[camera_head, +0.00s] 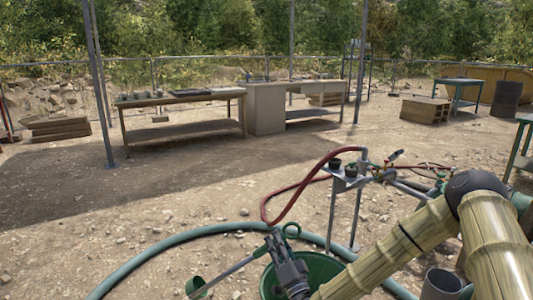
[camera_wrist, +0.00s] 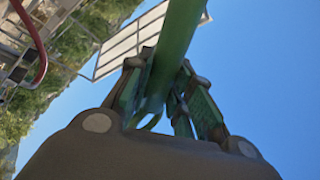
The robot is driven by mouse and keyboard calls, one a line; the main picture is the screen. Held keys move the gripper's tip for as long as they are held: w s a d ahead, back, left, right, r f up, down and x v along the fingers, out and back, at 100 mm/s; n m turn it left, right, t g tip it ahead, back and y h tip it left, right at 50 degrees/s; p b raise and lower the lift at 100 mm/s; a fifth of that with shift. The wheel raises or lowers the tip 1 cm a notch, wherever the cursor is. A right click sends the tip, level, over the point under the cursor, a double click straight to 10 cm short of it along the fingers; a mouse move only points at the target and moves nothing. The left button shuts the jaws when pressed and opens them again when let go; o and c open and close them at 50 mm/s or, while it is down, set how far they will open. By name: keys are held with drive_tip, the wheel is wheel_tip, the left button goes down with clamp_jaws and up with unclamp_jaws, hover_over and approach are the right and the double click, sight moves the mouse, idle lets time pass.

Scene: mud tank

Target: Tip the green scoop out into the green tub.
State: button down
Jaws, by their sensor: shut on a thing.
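My gripper (camera_head: 273,243) is shut on the handle of the green scoop (camera_head: 195,286). The handle slants down to the left, with the green scoop cup at its lower left end and a green ring at the upper right end. In the wrist view the green handle (camera_wrist: 180,40) runs between the two fingers of my gripper (camera_wrist: 166,95). The green tub (camera_head: 322,268) is at the bottom middle of the head view, partly hidden by my gripper and arm. The scoop cup appears left of the tub, and its contents cannot be made out.
A thick green hose (camera_head: 170,245) curves over the ground around the tub. A small metal stand (camera_head: 345,185) with dark pots and a red hose (camera_head: 290,190) stands behind the tub. A grey cylinder (camera_head: 440,284) is at the lower right. Workbenches (camera_head: 180,98) stand far back.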

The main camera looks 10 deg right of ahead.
drive_tip(key=w+r+n+g+h+p, duration=0.1)
drive_tip(key=w+r+n+p, duration=0.1)
drive_tip(key=r+p, duration=0.3)
drive_tip(key=w+r+n+g+h+p, duration=0.1)
drive_tip(key=w+r+n+p, duration=0.2)
drive_tip(key=r+p, duration=0.3)
drive_tip(key=w+a+r+n+g+h+p, duration=0.1)
drive_tip(key=w+r+n+g+p, duration=0.1)
drive_tip(key=w+r+p, duration=0.3)
wheel_tip(320, 180, up, 5)
drive_tip(key=shift+f+n+p, duration=0.15)
drive_tip(key=shift+n+p, duration=0.25)
drive_tip(key=shift+n, duration=0.2)
drive_tip(key=shift+w+a, duration=0.1)
drive_tip(key=shift+a, duration=0.05)
